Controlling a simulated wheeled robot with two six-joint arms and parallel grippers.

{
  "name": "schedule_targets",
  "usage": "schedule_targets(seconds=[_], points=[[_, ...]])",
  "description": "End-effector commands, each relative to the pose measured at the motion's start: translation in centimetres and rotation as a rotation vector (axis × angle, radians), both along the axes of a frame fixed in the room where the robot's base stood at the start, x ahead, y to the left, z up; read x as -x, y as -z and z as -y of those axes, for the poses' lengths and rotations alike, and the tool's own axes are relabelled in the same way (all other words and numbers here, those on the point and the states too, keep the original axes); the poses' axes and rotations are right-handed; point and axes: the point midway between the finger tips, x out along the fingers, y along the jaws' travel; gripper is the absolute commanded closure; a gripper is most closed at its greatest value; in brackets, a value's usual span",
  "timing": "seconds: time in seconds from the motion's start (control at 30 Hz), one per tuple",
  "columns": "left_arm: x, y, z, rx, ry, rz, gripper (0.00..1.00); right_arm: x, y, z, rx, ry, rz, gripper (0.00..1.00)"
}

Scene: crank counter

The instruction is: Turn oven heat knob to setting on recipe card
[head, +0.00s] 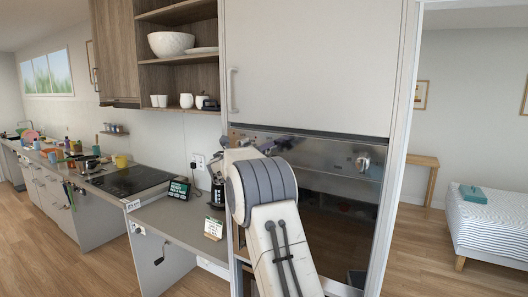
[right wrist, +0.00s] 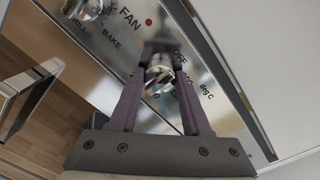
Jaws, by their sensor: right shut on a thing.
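The oven heat knob (right wrist: 158,76) is a shiny metal knob on the steel panel, with "OFF" and "deg C" printed beside it in the right wrist view. My right gripper (right wrist: 160,72) is shut on this knob, one dark finger on each side. The knob's pointer and exact setting are hard to read. My left gripper is not in view.
A second knob (right wrist: 88,8) marked "FAN" and "BAKE" sits on the same oven panel (head: 315,151). A dark display (head: 179,188) with green text stands near the hob (head: 130,180). A crank handle (head: 160,254) sticks out from the counter front. Floor on the right is clear.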

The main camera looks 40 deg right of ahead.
Motion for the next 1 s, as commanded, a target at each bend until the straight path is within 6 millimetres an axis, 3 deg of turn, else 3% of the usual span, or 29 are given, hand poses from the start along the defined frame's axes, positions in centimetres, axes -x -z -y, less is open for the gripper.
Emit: schedule_targets(seconds=[0.37,1.0], points=[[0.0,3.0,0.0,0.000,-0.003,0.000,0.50,0.0,0.6,0.0,-0.076,-0.002,0.184,1.00],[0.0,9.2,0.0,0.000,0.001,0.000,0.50,0.0,0.5,0.0,-0.307,-0.002,0.741,1.00]])
